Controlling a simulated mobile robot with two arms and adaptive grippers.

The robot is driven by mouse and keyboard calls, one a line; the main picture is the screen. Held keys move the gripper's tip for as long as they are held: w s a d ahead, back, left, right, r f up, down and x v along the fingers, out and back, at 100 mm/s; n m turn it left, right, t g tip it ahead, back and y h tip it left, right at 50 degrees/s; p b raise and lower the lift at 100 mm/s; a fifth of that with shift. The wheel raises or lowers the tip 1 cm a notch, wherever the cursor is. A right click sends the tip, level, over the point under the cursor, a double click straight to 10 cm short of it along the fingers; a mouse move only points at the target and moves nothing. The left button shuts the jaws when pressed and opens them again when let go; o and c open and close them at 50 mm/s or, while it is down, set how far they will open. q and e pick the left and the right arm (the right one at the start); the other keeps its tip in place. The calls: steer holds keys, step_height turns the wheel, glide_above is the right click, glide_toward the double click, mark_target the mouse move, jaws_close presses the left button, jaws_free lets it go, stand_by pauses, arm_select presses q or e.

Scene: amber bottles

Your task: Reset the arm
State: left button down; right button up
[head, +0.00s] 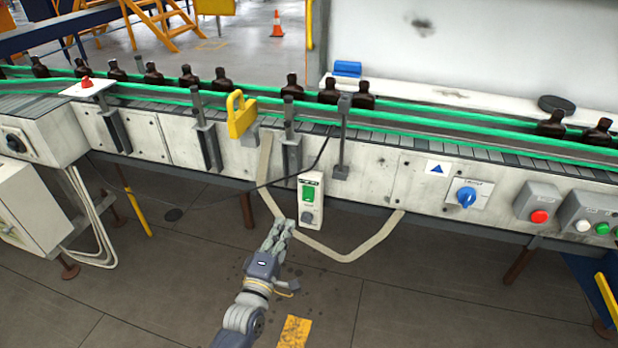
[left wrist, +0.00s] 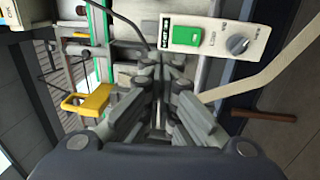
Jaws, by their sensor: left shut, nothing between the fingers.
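My left gripper (head: 284,226) is in the lower middle of the head view, in front of the conveyor and above the dark floor. It is shut and empty. Its closed fingers also fill the middle of the left wrist view (left wrist: 160,100). Just beyond the fingertips is a small control box (head: 311,200) with a green button and a dial, hanging on the conveyor's front; it also shows in the left wrist view (left wrist: 215,36). I cannot tell if the gripper touches it. My right gripper is not in view.
Amber bottles (head: 291,86) stand on the conveyor (head: 375,160) between green rails. A yellow padlock-shaped part (head: 240,114) sticks up at the conveyor's front edge. A pale strap (head: 372,242) hangs below the control box. A red button box (head: 540,207) is at right. Open floor lies in front.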

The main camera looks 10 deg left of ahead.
arm_select(q)
steer(key=shift+f, duration=0.1)
steer(key=s+f+m+g, duration=0.3)
steer(key=s+f, duration=0.2)
steer(key=f, duration=0.6)
steer(key=s+d+f+m+g, duration=0.1)
steer(key=s+f+m+g, duration=0.3)
steer(key=f, duration=0.6)
steer(key=s+f+m+g, duration=0.25)
steer(key=s+f, duration=0.35)
steer(key=f, duration=0.5)
steer(key=s+a+f+m+g, duration=0.1)
steer(key=s+f+m+g, duration=0.2)
steer(key=s, duration=0.9)
steer(key=s+a+f+m+g, duration=0.1)
steer(key=s+f+m+g, duration=0.2)
steer(key=s+f, duration=0.6)
steer(key=s+a+f+m+g, duration=0.2)
steer(key=s+f, duration=0.4)
steer(key=s, duration=0.9)
steer(key=m+g, duration=0.1)
steer(key=m, duration=0.1)
steer(key=shift+f+m+y, duration=0.3)
steer(key=shift+f+m, duration=0.05)
